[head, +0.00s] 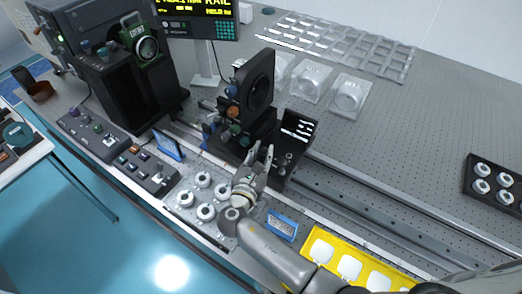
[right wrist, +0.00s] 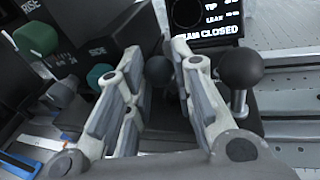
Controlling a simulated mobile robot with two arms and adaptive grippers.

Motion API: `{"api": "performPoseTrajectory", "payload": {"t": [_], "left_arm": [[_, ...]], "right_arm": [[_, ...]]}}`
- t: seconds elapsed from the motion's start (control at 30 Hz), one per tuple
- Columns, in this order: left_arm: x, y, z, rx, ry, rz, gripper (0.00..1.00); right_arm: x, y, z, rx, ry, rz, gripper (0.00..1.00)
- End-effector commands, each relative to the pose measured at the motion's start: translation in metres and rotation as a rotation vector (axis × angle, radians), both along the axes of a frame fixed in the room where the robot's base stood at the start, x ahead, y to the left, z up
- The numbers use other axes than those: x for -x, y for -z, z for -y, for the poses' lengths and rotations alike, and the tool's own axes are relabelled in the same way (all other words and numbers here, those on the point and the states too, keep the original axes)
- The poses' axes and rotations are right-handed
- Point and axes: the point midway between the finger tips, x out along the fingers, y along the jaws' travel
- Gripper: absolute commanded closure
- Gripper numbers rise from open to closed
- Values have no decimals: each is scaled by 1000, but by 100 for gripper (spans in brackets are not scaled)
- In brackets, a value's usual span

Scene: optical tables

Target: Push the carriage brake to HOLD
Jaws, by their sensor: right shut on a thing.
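The black carriage (head: 262,128) with its upright ring mount (head: 258,82) sits on the rail in the middle of the head view. My right gripper (head: 262,158) is at its front side. In the right wrist view, the fingers (right wrist: 157,85) are shut on a dark ball knob (right wrist: 158,70), seen between them and partly hidden. A second black ball knob on a metal stem (right wrist: 240,68) stands just right of the fingers. No HOLD label is readable, so I cannot tell which knob is the brake. My left gripper is not in view.
Green (right wrist: 36,38) and teal (right wrist: 100,76) knobs lie left of the fingers. A small screen (right wrist: 205,20) reads "CLOSED". White round parts (head: 204,196) lie on a plate in front of the rail. A yellow tray (head: 335,258) is at the lower right. The rail (head: 365,195) is clear to the right.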

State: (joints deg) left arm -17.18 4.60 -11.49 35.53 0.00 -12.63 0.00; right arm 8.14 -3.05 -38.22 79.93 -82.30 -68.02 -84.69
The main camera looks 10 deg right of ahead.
Motion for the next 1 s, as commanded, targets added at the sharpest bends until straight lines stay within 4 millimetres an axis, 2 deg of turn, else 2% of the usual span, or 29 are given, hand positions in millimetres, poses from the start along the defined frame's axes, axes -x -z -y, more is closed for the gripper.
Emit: {"api": "performPoseTrajectory", "payload": {"t": [0.03, 0.3, 0.5, 0.7, 1.0], "left_arm": [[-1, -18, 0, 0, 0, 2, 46], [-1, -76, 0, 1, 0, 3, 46], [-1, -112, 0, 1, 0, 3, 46], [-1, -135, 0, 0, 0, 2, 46], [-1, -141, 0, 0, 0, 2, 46]], "right_arm": [[-1, -10, 1, -21, 1, -22, 100], [-8, -18, 8, -152, 2, -153, 100], [-14, -20, 15, -257, 2, -256, 100], [-21, -19, 22, -367, 2, -362, 100], [-33, -13, 33, -536, 0, -531, 100]]}}
